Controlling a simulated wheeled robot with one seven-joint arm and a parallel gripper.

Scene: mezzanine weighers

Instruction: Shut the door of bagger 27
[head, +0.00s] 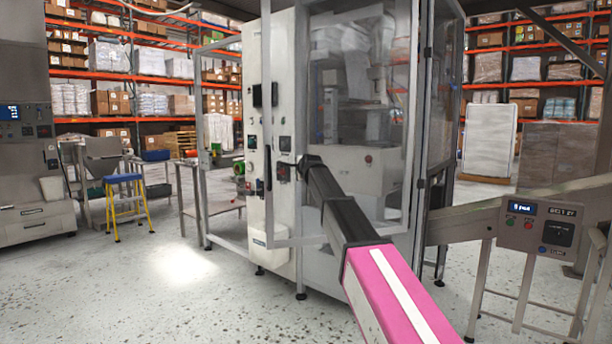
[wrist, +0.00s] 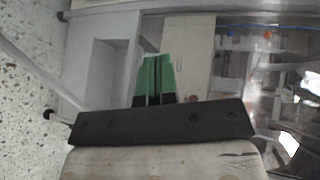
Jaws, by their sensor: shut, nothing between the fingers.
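The bagger (head: 284,60) is a tall white machine with a clear-panelled, grey-framed door (head: 415,120) on its front. Hinges show at the door's right edge. Its left stile, with a dark handle (head: 268,170), overlaps the white control cabinet, so the door looks swung out from the machine; the exact gap cannot be told. My arm reaches across the door, its dark end near the cabinet's switches. In the head view my fingers are hidden. In the wrist view my gripper (wrist: 154,62) has its green fingers together and empty, before pale machine panels; contact cannot be told.
A conveyor with a control box (head: 540,222) stands at the right. A second clear guard frame (head: 182,130) is left of the cabinet. A yellow step stool (head: 125,205) and worktable stand farther left. Speckled floor is open at front left. Racks line the back.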

